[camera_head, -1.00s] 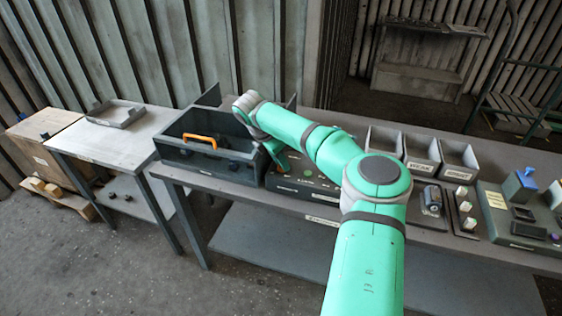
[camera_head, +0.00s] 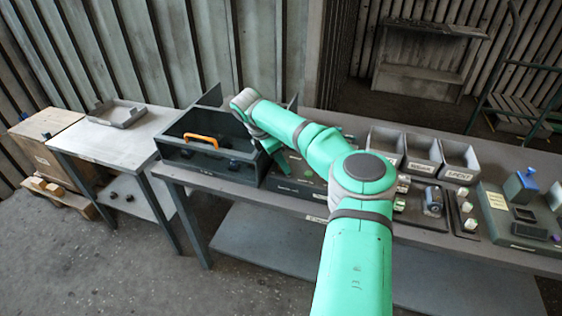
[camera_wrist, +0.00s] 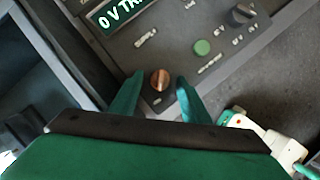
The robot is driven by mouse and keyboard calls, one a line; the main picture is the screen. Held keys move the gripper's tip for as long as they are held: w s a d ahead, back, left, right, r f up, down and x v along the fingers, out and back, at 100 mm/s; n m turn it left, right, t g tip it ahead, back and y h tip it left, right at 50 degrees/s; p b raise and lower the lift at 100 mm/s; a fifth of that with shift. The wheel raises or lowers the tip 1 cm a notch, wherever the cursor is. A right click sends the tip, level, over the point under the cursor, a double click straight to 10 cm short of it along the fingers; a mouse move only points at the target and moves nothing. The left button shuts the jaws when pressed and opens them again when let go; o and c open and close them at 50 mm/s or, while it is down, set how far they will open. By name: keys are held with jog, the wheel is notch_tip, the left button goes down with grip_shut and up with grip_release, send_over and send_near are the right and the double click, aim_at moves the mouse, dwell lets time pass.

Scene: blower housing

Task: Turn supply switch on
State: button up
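A dark control panel (camera_wrist: 125,45) shows in the wrist view with a lit display reading "0 V TRI…" (camera_wrist: 118,12), cut off at the top. It carries a copper-coloured knob (camera_wrist: 160,80), a green round button (camera_wrist: 202,47) and a dark rotary knob (camera_wrist: 242,14). Their small labels are too blurred to read, so I cannot tell which is the supply switch. My gripper (camera_wrist: 159,88) is open, one finger on each side of the copper knob, with gaps showing. In the head view the panel (camera_head: 288,183) is partly hidden by my arm.
A dark open box (camera_head: 222,180) with an orange handle (camera_head: 200,139) stands left of the panel. Grey bins (camera_head: 423,168) and small fixtures (camera_head: 433,205) lie to the right on the bench. White parts (camera_wrist: 270,140) show low right in the wrist view.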

jog(key=v, duration=1)
jog(key=shift+r, duration=0.4)
